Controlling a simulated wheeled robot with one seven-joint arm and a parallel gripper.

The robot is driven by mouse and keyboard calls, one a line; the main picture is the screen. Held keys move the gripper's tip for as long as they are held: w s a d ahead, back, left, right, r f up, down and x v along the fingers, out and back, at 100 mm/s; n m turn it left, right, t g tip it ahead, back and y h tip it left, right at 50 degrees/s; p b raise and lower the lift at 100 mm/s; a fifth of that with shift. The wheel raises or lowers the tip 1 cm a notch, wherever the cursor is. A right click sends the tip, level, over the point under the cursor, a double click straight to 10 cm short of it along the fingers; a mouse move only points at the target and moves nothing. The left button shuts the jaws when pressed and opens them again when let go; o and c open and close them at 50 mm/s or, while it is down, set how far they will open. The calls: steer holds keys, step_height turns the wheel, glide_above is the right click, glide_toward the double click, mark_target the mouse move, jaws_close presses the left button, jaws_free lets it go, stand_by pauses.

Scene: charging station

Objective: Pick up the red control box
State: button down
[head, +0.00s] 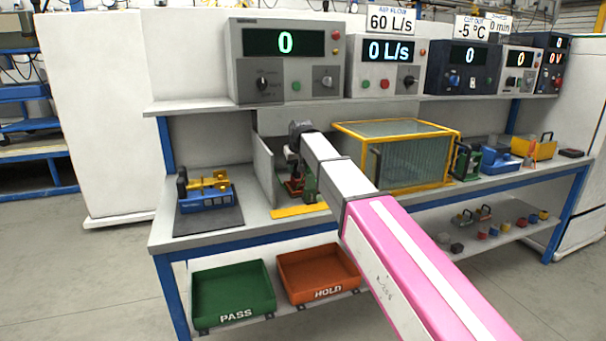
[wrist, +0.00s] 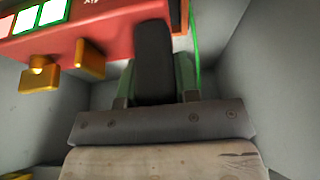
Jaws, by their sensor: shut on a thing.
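The red control box (wrist: 115,30) fills the upper left of the wrist view. It has white and green panels on its face and yellow knobs along its lower edge. In the head view, the box (head: 294,187) is a small red patch inside a grey-walled bay on the bench, mostly hidden by my arm. I cannot tell whether the box touches the bay floor.
Grey bay walls (head: 264,172) stand close on the sides. A yellow-framed clear case (head: 405,160) is just right of my arm. A blue and yellow device (head: 207,195) sits on a dark mat at left. Instruments line the shelf above; green (head: 233,290) and orange (head: 318,275) trays are below.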

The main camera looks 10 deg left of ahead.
step_height(320, 180, up, 28)
stand_by(0.5)
